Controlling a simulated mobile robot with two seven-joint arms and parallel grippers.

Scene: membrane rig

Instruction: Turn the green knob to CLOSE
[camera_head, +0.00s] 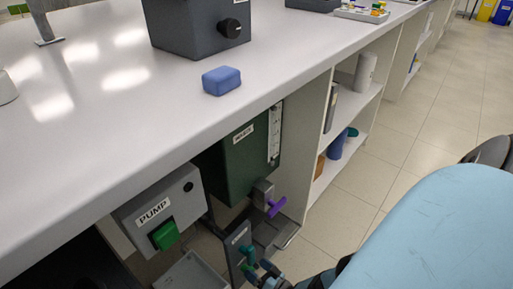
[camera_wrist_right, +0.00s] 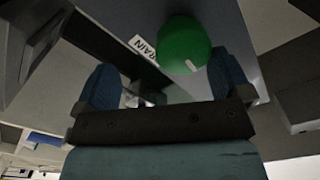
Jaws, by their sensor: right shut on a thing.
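The green knob (camera_wrist_right: 186,45) is a round green disc with a short white mark near its lower edge in the right wrist view. It sits on a grey panel beside a white label (camera_wrist_right: 142,48) whose visible letters read "RAIN". In the head view a small grey panel (camera_head: 236,250) stands low under the bench, with my right gripper (camera_head: 262,268) at its front. The knob's dial markings are not readable. My left gripper is out of view.
A grey PUMP box (camera_head: 150,215) with a green switch (camera_head: 164,235) is to the left. A dark green tank (camera_head: 240,155) and a purple handle (camera_head: 275,207) are above the panel. The white bench (camera_head: 110,120) overhangs, with a blue block (camera_head: 221,80) on top.

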